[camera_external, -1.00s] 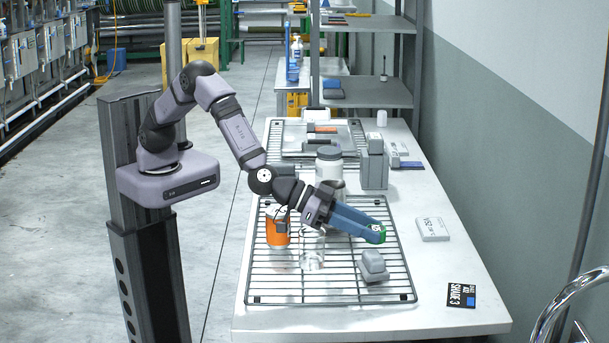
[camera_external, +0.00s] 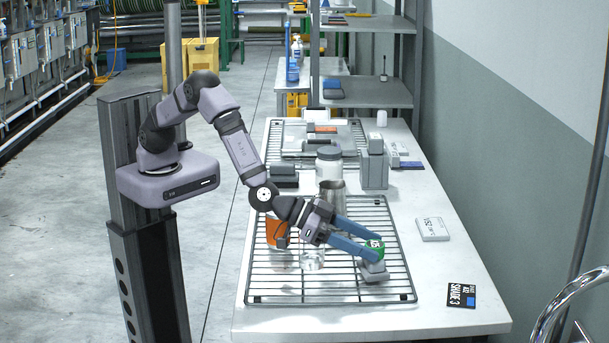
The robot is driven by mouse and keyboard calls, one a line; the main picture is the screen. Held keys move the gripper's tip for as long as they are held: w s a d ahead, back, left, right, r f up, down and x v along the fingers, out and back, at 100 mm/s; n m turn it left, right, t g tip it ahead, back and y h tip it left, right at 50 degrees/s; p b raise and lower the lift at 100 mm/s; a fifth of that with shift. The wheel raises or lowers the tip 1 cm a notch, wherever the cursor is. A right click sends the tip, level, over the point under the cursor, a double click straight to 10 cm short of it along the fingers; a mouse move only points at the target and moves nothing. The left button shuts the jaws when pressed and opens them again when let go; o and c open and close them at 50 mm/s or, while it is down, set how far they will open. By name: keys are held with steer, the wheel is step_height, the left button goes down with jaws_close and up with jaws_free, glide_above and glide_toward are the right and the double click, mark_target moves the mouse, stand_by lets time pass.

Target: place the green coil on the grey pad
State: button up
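The green coil (camera_external: 374,249) is at the tips of my gripper's blue fingers, on or just over the grey pad (camera_external: 375,274). The pad is a small rounded grey block on the front wire rack. My gripper (camera_external: 377,247) reaches down from the upper left. Its two fingers are spread with a clear gap between them, one on the far side of the coil and one on the near side. The near finger hides part of the coil and the pad's top. Whether the fingertips still touch the coil is too small to see.
A clear glass jar (camera_external: 312,256) and an orange can (camera_external: 277,231) stand on the rack left of the pad. A metal pitcher (camera_external: 331,196) and a white jar (camera_external: 328,165) stand behind. A black card (camera_external: 461,295) and a white box (camera_external: 432,229) lie right of the rack.

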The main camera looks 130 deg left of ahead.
steer(key=shift+r, duration=0.25)
steer(key=b+v, duration=0.1)
steer(key=v, duration=1.1)
stand_by(0.5)
